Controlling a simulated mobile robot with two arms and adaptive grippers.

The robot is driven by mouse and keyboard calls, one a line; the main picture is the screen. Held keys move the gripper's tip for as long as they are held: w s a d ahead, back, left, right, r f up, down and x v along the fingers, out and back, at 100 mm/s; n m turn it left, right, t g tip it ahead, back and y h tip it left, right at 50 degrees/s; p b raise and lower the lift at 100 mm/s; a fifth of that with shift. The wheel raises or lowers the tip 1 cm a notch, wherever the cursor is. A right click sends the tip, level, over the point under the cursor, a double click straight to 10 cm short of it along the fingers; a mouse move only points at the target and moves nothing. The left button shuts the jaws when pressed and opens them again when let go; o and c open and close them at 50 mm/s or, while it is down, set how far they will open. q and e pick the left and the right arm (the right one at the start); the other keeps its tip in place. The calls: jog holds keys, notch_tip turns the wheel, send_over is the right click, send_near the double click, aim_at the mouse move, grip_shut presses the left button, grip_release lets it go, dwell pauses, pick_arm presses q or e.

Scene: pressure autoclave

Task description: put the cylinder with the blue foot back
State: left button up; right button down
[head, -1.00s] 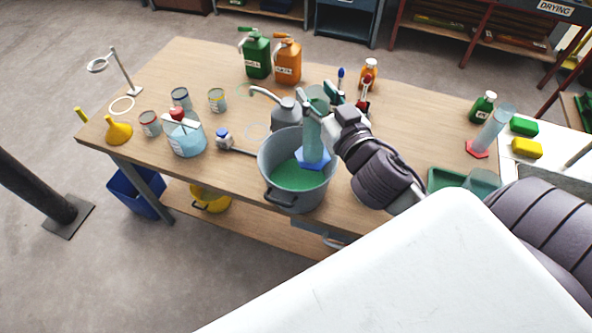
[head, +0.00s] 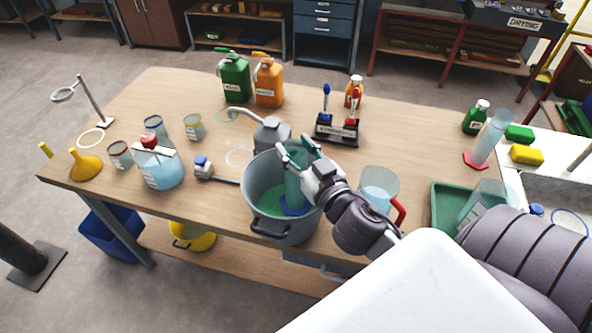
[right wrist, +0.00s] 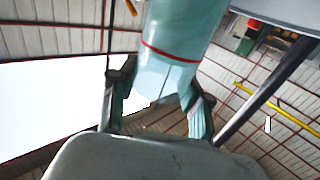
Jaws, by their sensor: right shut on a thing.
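The clear cylinder with the blue foot (head: 292,188) is upright in my right gripper (head: 297,150). Its blue foot is down inside the grey bucket (head: 266,228), which holds green liquid; I cannot tell whether the foot touches the bottom. In the right wrist view, the fingers (right wrist: 160,92) close around the clear tube (right wrist: 182,30), which has a red band. A similar cylinder with a red foot (head: 488,140) stands at the table's right end. My left gripper is out of view.
A grey can (head: 272,134) stands behind the bucket, and a red-handled jug (head: 378,190) is right of it. A tool holder (head: 337,131) and green tray (head: 447,205) are nearby. Faint rings mark the tabletop left of the can. The table's middle right is clear.

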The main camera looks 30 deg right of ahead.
aim_at(296, 178)
notch_tip(296, 178, down, 5)
jog(key=shift+f+b, duration=0.1)
jog(key=shift+b, duration=0.25)
jog(key=shift+f, duration=0.1)
jog(key=shift+f, duration=0.15)
jog(key=c, duration=0.5)
grip_release()
